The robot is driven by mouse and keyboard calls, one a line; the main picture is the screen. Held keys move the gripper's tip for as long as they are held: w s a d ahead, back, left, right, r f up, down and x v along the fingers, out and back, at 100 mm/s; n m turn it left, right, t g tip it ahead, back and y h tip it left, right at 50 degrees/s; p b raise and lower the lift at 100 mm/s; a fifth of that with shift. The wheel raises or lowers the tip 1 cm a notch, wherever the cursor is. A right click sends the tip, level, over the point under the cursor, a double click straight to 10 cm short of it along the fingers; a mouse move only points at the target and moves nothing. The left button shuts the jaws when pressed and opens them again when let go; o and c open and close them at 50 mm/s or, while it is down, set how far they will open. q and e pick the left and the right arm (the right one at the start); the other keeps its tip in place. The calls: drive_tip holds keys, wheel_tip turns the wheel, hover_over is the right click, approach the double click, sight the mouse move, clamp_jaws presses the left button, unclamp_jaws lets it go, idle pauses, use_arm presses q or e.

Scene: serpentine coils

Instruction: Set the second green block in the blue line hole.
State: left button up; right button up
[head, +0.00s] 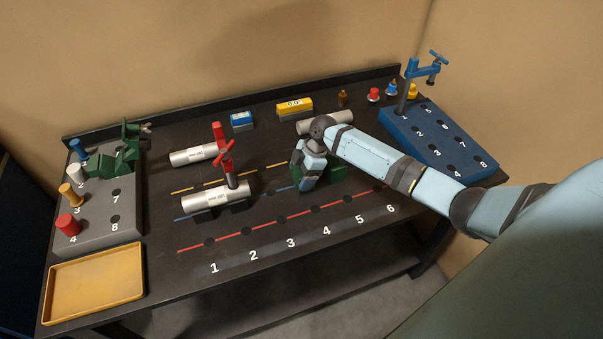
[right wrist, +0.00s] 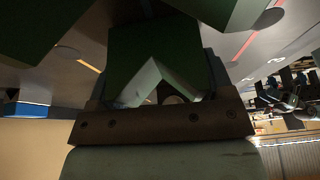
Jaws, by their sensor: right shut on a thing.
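My right gripper (head: 308,180) is over the middle of the table, near the blue line (head: 281,189), pointing down. It is shut on a green block (right wrist: 150,45), which shows a V-shaped notch in the right wrist view. Green surfaces (head: 332,177) show beside the gripper in the head view; the fingers hide part of them. Another green piece (right wrist: 35,25) fills the upper left of the right wrist view. The hole below the gripper is hidden, so I cannot tell whether the block touches the table. My left gripper is not in view.
A silver pipe (head: 205,201) with a red clamp (head: 229,172) stands left of the gripper. Other pipes (head: 190,157) lie behind. A red line (head: 280,222) with several holes runs in front. A grey rack (head: 98,230), yellow tray (head: 95,284) and blue rack (head: 440,145) flank the table.

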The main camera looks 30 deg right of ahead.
drive_tip(key=o, duration=1.5)
drive_tip(key=shift+f, duration=0.1)
drive_tip(key=shift+c, duration=0.2)
